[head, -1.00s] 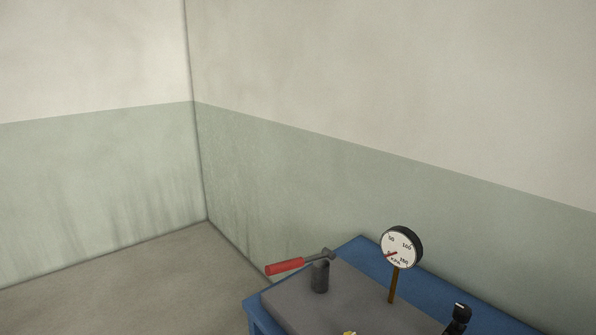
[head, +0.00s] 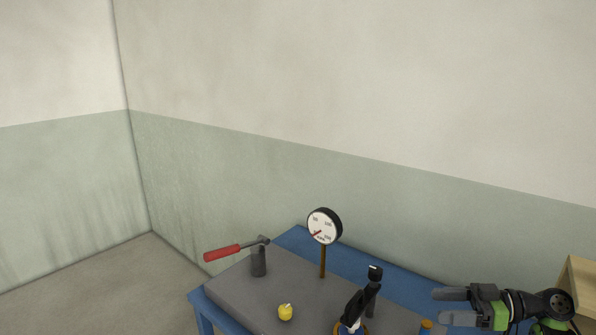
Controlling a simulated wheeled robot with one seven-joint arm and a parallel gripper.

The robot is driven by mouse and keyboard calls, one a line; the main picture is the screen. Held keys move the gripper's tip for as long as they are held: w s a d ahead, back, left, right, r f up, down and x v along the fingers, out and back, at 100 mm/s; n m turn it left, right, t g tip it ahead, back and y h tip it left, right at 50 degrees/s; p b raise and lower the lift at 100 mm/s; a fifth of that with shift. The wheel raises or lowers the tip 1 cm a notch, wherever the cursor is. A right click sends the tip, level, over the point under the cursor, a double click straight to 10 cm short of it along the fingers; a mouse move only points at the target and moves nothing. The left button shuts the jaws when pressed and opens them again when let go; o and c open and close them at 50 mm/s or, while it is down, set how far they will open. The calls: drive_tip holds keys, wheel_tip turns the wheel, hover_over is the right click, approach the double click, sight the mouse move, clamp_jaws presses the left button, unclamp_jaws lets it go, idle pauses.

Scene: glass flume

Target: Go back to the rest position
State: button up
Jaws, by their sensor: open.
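My gripper (head: 438,306) shows at the lower right of the head view, with its two dark fingers apart and pointing left. It is open, and nothing shows between the fingers. It appears over or in front of the right part of the blue table (head: 381,261). My arm runs from it to the right.
The table bears a grey slab (head: 290,265) with a red-handled hammer (head: 222,253) on a dark post (head: 258,262), a round gauge (head: 324,226), a yellow object (head: 285,312) and a black tool (head: 355,305). A wooden box (head: 580,275) stands at the right edge. Walls rise behind.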

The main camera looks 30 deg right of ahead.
drive_tip(key=w+a+r+n+g+h, duration=0.1)
drive_tip(key=w+a+r+g, duration=0.1)
drive_tip(key=w+a+g, duration=0.6)
drive_tip(key=w+a+r+g, duration=0.15)
drive_tip(key=w+a, duration=0.25)
drive_tip(key=a, duration=0.8)
drive_tip(key=a+m+g+h, duration=0.25)
drive_tip(key=a+h, duration=0.35)
drive_tip(key=a, duration=1)
drive_tip(key=s+a+r+m+t+h+p, duration=0.1)
drive_tip(key=s+m+t+h, duration=0.4)
drive_tip(key=s, duration=1.4)
drive_tip(key=shift+s+a+r+m+t, duration=0.25)
drive_tip(key=shift+a+r+m+t, duration=0.4)
drive_tip(key=shift+m+t, duration=0.3)
drive_tip(key=shift+d+r, duration=0.1)
